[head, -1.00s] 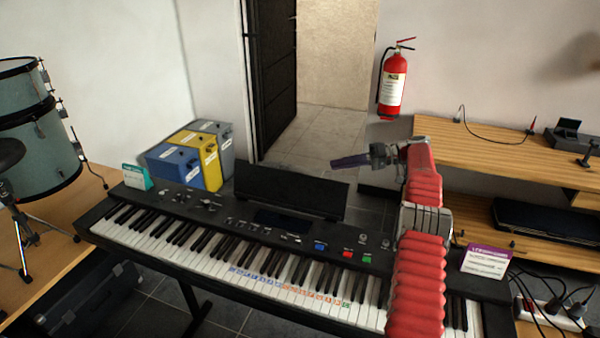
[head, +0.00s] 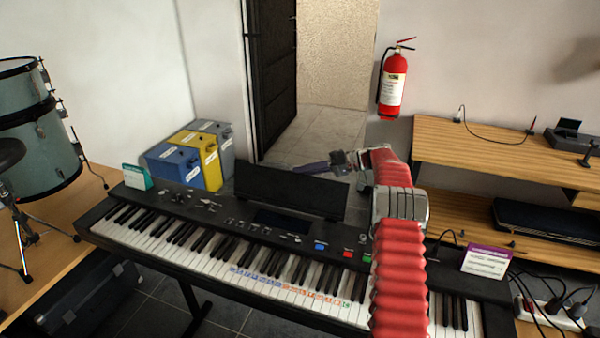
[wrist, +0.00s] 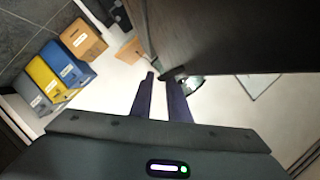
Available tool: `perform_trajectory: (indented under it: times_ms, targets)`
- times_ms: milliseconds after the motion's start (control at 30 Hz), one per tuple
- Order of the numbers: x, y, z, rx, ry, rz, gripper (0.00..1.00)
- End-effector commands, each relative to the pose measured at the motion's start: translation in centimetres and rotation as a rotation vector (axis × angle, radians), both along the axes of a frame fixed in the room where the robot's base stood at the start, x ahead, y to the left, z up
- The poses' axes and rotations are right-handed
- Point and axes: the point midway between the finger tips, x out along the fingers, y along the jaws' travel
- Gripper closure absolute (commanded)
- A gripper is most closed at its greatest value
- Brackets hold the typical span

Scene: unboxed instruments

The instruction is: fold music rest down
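The music rest (head: 290,190) is a black panel standing raised along the back edge of the black keyboard (head: 200,206). My gripper (head: 298,168) is level with its top edge, near the right half, and points left. In the wrist view my gripper's two dark fingers (wrist: 162,76) are apart with nothing between them. A large dark panel (wrist: 225,40) beside the fingertips there looks like the music rest. I cannot tell whether a finger touches it.
Blue, yellow and grey boxes (head: 183,160) stand behind the keyboard's left end. A purple-topped card (head: 486,262) stands at its right end. A wooden shelf (head: 480,150) is at right. Drums (head: 38,140) are at left. Floor behind the rest is open.

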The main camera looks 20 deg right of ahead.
Motion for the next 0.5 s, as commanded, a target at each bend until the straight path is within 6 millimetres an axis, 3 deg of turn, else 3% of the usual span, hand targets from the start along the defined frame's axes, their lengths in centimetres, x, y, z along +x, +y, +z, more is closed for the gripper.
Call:
perform_trajectory:
  times_ms: [167, 500]
  targets:
    - [0.52, 1.09, -0.28, 0.001, 0.000, 0.001, 0.85]
    - [0.59, 1.20, -0.34, 0.000, 0.000, 0.000, 0.87]
